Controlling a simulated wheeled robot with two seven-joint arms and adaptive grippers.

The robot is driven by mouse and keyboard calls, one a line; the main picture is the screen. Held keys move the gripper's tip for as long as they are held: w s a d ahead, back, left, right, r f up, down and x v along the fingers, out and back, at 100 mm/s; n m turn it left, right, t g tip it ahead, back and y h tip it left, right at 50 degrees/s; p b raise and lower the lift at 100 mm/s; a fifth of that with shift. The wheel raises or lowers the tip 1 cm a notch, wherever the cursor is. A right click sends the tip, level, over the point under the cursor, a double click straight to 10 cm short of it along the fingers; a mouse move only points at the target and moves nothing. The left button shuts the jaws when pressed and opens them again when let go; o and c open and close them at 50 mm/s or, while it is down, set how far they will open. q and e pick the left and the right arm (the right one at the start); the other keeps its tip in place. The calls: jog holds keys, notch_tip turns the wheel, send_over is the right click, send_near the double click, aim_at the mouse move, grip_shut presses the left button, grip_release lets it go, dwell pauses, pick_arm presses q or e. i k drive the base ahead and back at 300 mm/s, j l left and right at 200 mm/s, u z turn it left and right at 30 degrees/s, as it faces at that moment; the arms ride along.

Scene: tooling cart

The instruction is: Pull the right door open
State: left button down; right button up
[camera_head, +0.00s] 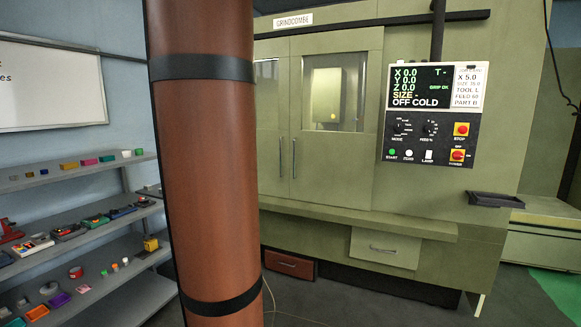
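The right door (335,165) is a pale green panel with a dark window on the front of the green machine. A slim upright handle (294,158) sits near its left edge. The door looks shut, its edge meeting the left door (268,165). The left door has its own upright handle (281,158) close beside the seam. Much of the machine's left side is hidden. Neither of my grippers is in view, and nothing touches the right door's handle.
A thick brown column (210,150) with black bands stands in front, left of the handles. A control panel (433,115) is right of the door. A ledge (360,218) juts out below the doors, above a green drawer (385,248) and brown drawer (288,263). Laden shelves (85,170) stand left.

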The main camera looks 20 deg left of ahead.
aim_at(332, 168)
jog(key=i+l+u, duration=0.15)
jog(key=i+l, duration=0.65)
jog(key=i, duration=0.2)
jog(key=i+l+u, duration=0.1)
jog(key=i, duration=0.25)
jog(key=i+l, duration=0.15)
jog(key=i, duration=0.2)
jog(key=i+l+u, duration=0.1)
jog(key=i, duration=0.25)
jog(key=i+u, duration=0.1)
jog(key=i, duration=0.6)
jog(key=i+j+u, duration=0.15)
jog(key=i+j, duration=0.5)
